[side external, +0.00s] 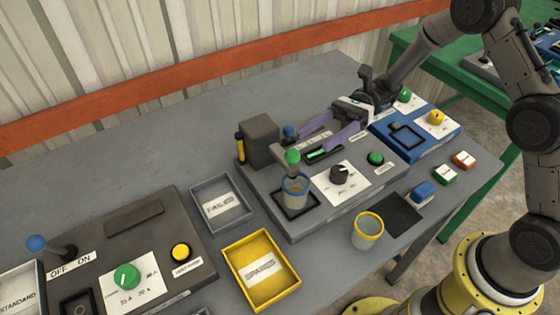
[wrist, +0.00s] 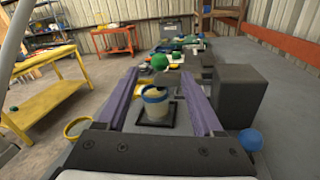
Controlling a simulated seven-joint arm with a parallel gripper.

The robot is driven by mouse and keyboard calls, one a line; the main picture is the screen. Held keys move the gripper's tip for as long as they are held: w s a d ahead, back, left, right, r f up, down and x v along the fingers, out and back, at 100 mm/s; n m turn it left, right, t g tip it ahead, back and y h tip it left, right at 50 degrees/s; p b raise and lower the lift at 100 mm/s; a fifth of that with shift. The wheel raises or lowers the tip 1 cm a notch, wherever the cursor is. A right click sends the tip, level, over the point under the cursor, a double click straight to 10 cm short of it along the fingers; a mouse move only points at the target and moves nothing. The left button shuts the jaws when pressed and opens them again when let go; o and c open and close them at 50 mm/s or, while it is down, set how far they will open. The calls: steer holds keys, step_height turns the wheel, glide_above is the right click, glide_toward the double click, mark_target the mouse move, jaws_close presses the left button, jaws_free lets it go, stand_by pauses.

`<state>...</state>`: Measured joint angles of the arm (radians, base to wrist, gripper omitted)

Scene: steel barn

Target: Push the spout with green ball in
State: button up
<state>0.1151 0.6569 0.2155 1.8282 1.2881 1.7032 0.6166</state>
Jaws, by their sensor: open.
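The green ball (side external: 293,156) sits on the end of the spout, above a blue-rimmed cup (side external: 296,193) on a dark square pad of the grey machine (side external: 262,190). In the wrist view the green ball (wrist: 159,62) lines up between my fingertips, above the cup (wrist: 156,110). My gripper (side external: 312,139), with purple fingers, is open and empty. It reaches in from the right over the machine, its tips close to the ball; I cannot tell whether they touch it. The spout is partly hidden by the ball and fingers.
A dark block (side external: 261,139) and a blue ball (side external: 290,131) stand beside the spout. A black knob (side external: 340,173) and green button (side external: 376,158) are on the machine. A yellow-rimmed cup (side external: 367,232), yellow tray (side external: 262,270) and grey tray (side external: 221,204) stand in front and left.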

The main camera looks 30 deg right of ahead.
mark_target(286, 160)
steer(key=a, duration=0.3)
steer(key=s+a, duration=0.1)
steer(key=a, duration=0.3)
steer(key=s+a, duration=0.1)
steer(key=a, duration=0.2)
steer(key=shift+s+a, duration=0.1)
steer(key=shift+a, duration=0.25)
jaws_close()
stand_by(0.9)
